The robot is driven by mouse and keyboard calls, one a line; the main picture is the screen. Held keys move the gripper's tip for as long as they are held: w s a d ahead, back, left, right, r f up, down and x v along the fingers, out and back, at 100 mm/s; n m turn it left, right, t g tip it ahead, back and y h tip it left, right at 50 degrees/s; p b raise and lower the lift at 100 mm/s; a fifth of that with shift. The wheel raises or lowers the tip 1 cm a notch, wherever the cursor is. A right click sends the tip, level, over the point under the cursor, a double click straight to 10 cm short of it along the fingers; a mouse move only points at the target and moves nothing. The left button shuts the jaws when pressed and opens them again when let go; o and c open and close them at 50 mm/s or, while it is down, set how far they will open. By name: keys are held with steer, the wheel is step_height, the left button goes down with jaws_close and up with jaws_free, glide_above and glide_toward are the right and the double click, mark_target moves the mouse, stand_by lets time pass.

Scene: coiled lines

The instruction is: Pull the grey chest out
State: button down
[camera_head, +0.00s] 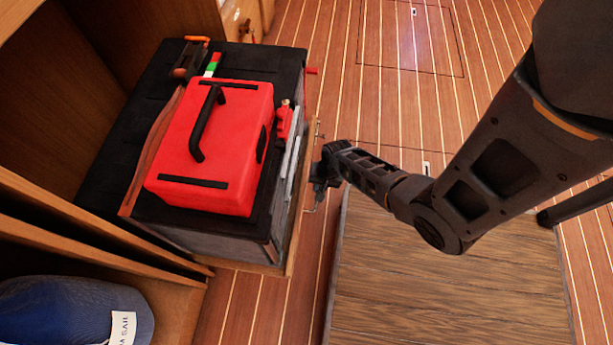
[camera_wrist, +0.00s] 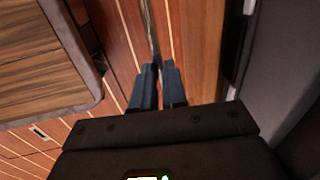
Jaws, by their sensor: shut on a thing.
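The grey chest (camera_head: 215,243) stands in a wooden bay at the left of the head view, with a black top. A red box (camera_head: 222,130) with a black handle lies on top of it. My gripper (camera_head: 318,180) is at the chest's right-hand face, beside a thin metal handle (camera_head: 311,208). In the wrist view, my gripper's two fingers (camera_wrist: 158,82) are closed around a thin metal bar (camera_wrist: 149,30), which seems to be this handle. A grey face (camera_wrist: 285,60), probably the chest's, shows at the right.
A slatted wooden platform (camera_head: 450,290) is at the lower right, close to the chest's front; its edge also shows in the wrist view (camera_wrist: 85,80). A blue sail bag (camera_head: 70,310) lies in the lower left bay. Striped floor (camera_head: 385,60) is clear beyond.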

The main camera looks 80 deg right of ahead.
steer(key=shift+s, duration=0.5)
steer(key=c, duration=1.2)
jaws_free()
steer(key=shift+o, duration=0.2)
step_height(320, 180, up, 8)
steer(key=s+p, duration=0.1)
steer(key=p, duration=0.3)
steer(key=shift+s+f, duration=0.15)
steer(key=shift+s, duration=0.1)
